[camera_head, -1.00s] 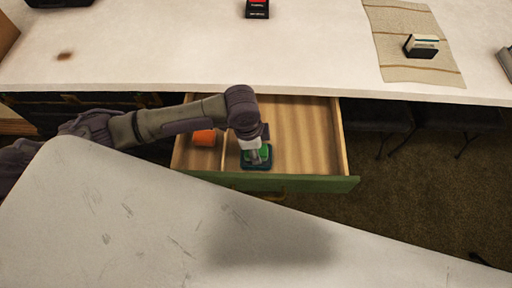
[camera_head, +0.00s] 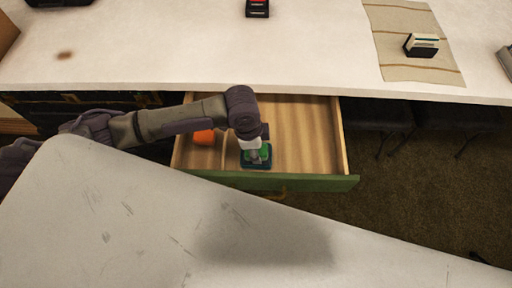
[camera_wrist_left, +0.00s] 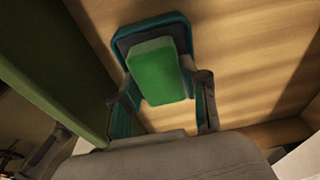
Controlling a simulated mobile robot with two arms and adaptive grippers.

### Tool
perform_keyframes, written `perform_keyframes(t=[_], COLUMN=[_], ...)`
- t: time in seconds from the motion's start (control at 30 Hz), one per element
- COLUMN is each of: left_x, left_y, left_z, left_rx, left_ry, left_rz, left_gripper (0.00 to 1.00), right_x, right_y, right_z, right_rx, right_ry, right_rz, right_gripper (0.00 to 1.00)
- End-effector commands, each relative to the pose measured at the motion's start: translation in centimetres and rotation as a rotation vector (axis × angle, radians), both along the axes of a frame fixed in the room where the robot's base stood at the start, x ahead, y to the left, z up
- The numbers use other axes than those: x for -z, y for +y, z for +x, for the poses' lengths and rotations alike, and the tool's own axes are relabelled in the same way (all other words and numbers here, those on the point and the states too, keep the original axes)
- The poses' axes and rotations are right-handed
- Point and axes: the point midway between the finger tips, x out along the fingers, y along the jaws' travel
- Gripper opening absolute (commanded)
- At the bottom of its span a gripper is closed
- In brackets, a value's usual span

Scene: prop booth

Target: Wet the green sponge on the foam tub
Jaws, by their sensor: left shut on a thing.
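The green sponge (camera_wrist_left: 160,75) is between the fingers of my left gripper (camera_wrist_left: 160,90), which is shut on it; it also shows in the head view (camera_head: 263,151). The foam tub (camera_wrist_left: 123,45) is a teal tray with a dark inside, and it lies in the open drawer, close to the drawer front. It also shows in the head view (camera_head: 256,164). The sponge is over the tub and covers part of it; I cannot tell whether it presses on the foam. My left gripper (camera_head: 256,157) points down into the drawer. My right gripper is not in view.
The open drawer (camera_head: 310,140) has a green front (camera_head: 320,184) and a divider. An orange object (camera_head: 204,137) is in its left compartment. The drawer's right part is empty. A white countertop (camera_head: 200,50) is behind it, and a pale surface (camera_head: 150,220) is in front.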

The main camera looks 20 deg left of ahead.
Motion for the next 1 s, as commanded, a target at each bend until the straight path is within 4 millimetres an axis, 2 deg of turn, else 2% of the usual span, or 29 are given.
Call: perform_keyframes(t=[1.0], left_x=[0.15], left_y=[0.02], left_z=[-0.08], left_rx=[0.0], left_ry=[0.002], left_rz=[0.002], left_gripper=[0.17], right_x=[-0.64], right_y=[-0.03], right_z=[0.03], right_rx=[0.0], right_ry=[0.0], right_rz=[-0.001], right_gripper=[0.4])
